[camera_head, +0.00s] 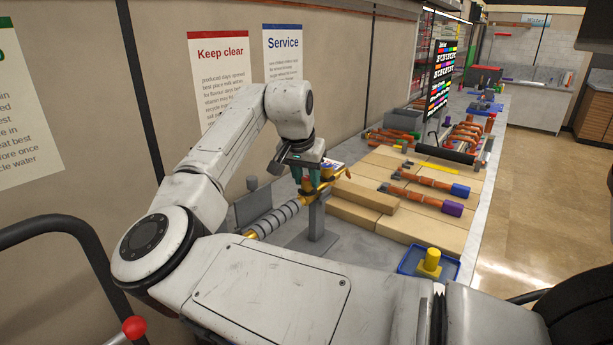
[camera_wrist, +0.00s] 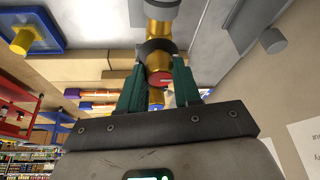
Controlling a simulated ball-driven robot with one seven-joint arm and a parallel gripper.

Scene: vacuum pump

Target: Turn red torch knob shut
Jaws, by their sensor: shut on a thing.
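The brass torch (camera_head: 333,186) is held on a grey stand (camera_head: 318,222), with a ribbed grey length (camera_head: 275,217) running toward the lower left. It also shows in the wrist view (camera_wrist: 157,30), with a dark collar around it. The red knob (camera_wrist: 164,77) sits on the torch between my green fingers. My gripper (camera_head: 307,180) is over the torch, pointing down. In the wrist view, my gripper (camera_wrist: 160,72) has a finger on each side of the knob and is shut on it. The fingertips partly hide the knob's sides.
Light wooden blocks (camera_head: 360,193) lie to the right, with several copper-coloured torches (camera_head: 425,182) on them. A blue tray (camera_head: 412,262) with a yellow part (camera_head: 429,262) stands at the front right. The wall with posters (camera_head: 219,66) is close behind my arm.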

